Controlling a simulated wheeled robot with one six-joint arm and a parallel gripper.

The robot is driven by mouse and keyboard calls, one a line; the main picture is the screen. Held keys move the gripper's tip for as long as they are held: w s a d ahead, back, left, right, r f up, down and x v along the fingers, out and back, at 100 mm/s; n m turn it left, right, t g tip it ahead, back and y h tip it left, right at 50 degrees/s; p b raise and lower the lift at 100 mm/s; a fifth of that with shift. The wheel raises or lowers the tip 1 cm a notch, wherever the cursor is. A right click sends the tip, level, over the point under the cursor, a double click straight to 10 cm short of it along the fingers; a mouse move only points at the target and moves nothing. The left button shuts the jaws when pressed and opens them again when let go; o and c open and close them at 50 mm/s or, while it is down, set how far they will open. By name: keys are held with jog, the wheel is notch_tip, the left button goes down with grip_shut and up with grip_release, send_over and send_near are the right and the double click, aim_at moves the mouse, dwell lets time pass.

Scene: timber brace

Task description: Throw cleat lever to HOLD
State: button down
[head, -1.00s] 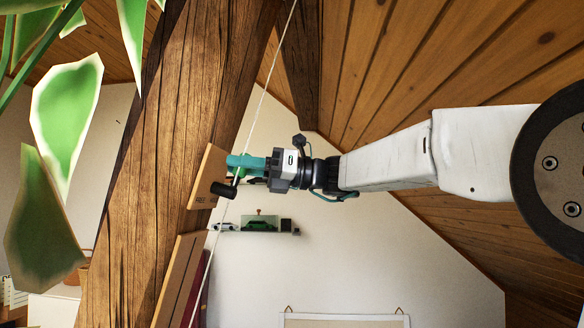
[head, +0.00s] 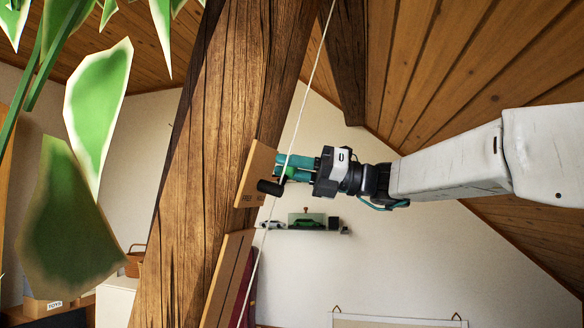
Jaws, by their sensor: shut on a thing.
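The cleat lever has a green part (head: 291,172) and a black cylindrical handle (head: 270,187). It stands in front of a small wooden plate (head: 256,170) fixed to the large timber. The plate bears small lettering that I cannot read clearly. My gripper (head: 289,168) comes from the right, and its teal fingers are shut on the lever at its green part. The black handle sticks out to the left of the fingers. A white rope (head: 307,95) runs diagonally past the lever. The fingers partly hide the lever's pivot.
The thick timber (head: 225,110) fills the centre left. A wooden board (head: 228,275) leans along its lower right side. A wall shelf (head: 300,229) with toy cars is behind. Plant leaves (head: 98,110) hang at the left. Open space lies below my arm.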

jog(key=c, duration=1.2)
grip_release()
jog(key=d, duration=0.2)
jog(key=d+f, duration=0.1)
jog(key=d, duration=0.4)
jog(key=shift+d+f, duration=0.25)
jog(key=shift+d, duration=0.1)
